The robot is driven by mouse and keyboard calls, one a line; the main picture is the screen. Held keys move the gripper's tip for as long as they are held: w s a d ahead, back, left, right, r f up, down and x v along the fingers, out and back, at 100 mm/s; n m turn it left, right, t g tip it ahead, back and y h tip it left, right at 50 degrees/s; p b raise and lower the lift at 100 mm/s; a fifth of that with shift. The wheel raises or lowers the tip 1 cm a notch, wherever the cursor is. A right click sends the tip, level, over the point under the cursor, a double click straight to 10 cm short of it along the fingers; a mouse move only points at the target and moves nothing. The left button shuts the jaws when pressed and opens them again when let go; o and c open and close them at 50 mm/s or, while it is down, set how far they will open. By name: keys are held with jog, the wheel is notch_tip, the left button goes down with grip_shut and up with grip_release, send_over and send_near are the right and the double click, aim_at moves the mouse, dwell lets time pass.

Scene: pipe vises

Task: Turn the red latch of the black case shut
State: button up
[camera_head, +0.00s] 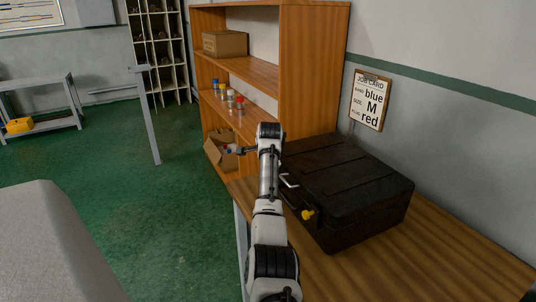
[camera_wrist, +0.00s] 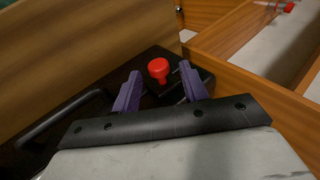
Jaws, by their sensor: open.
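The black case (camera_head: 350,190) lies closed on the wooden table. Its grey handle (camera_head: 289,181) and a yellow latch (camera_head: 308,214) are on the side facing left. The red latch (camera_wrist: 158,70) shows in the wrist view as a red knob on the case; my arm hides it in the head view. My gripper (camera_wrist: 160,73) is open, with its purple fingers on either side of the red latch in the picture. I cannot tell whether the fingertips reach down to it, and no contact shows. The handle also shows in the wrist view at the left (camera_wrist: 62,118).
A wooden shelf (camera_head: 312,75) with jars and cardboard boxes stands just behind the case. A job card (camera_head: 370,99) hangs on the wall. The table (camera_head: 440,260) is clear in front of the case. Green floor lies open to the left.

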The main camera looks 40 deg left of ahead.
jog(key=b+v, duration=0.3)
jog(key=v, duration=0.8)
